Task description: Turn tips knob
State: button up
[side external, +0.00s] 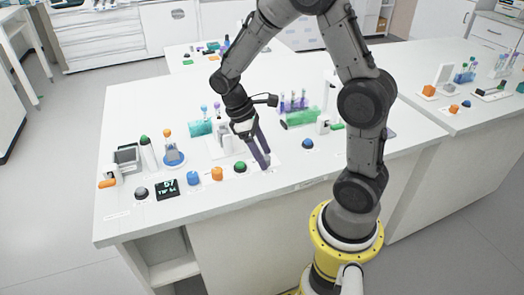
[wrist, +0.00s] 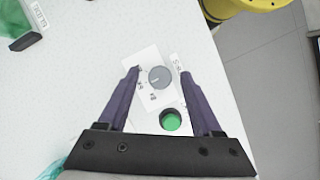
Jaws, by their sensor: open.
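A round grey knob (wrist: 160,77) with a pointer line sits on a white plate (wrist: 148,62) with small markings in the wrist view. I cannot clearly read the label (wrist: 178,63) beside it. My gripper (wrist: 160,72) is open, with one dark purple finger on each side of the knob and no visible contact. In the side external view my gripper (side external: 264,160) points down near the table's front edge, and its fingers hide the knob there.
A green button (wrist: 171,121) lies close to the knob, between my fingers; it also shows in the side view (side external: 240,167). An orange button (side external: 217,173), a blue button (side external: 193,178) and a dark display (side external: 167,188) stand left. A blue dome (side external: 307,144) stands right.

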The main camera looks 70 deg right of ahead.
jog(key=v, duration=1.3)
jog(key=shift+w+r, duration=0.2)
jog(key=shift+r, duration=0.15)
jog(key=shift+a, duration=0.1)
